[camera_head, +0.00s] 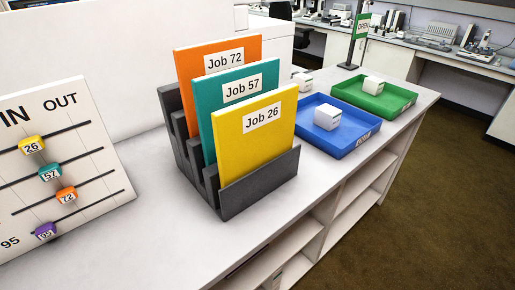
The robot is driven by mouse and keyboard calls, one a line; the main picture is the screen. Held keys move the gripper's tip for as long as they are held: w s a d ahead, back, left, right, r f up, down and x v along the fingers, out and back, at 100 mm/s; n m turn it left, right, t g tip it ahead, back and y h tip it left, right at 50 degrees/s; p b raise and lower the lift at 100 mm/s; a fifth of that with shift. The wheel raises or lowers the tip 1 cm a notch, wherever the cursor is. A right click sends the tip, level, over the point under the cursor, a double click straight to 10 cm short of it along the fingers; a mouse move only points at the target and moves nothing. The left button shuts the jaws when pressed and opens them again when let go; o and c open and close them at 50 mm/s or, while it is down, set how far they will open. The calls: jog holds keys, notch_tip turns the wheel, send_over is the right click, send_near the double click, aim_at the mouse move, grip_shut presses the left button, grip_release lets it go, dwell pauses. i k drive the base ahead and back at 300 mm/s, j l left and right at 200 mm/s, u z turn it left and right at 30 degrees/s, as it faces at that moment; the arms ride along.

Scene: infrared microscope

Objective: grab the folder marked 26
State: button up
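The yellow folder marked Job 26 (254,147) stands upright in the front slot of a dark grey folder rack (262,185) on the white counter. Its lower edge is hidden by the rack's front wall. Directly behind it stand the teal folder marked Job 57 (207,105) and then the orange folder marked Job 72 (190,64). My gripper is not in view.
An IN/OUT board (75,150) with coloured numbered sliders stands at the left. A blue tray (346,149) and a green tray (397,109), each with a white box, are at the right. Bare counter (150,235) lies in front of the rack. Open shelves are below.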

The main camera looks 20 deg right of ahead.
aim_at(249, 134)
jog(key=j+z, duration=0.25)
jog(key=j, duration=0.35)
jog(key=j+z, duration=0.25)
jog(key=j, duration=0.3)
jog(key=k+j+z, duration=0.2)
jog(key=j, duration=0.35)
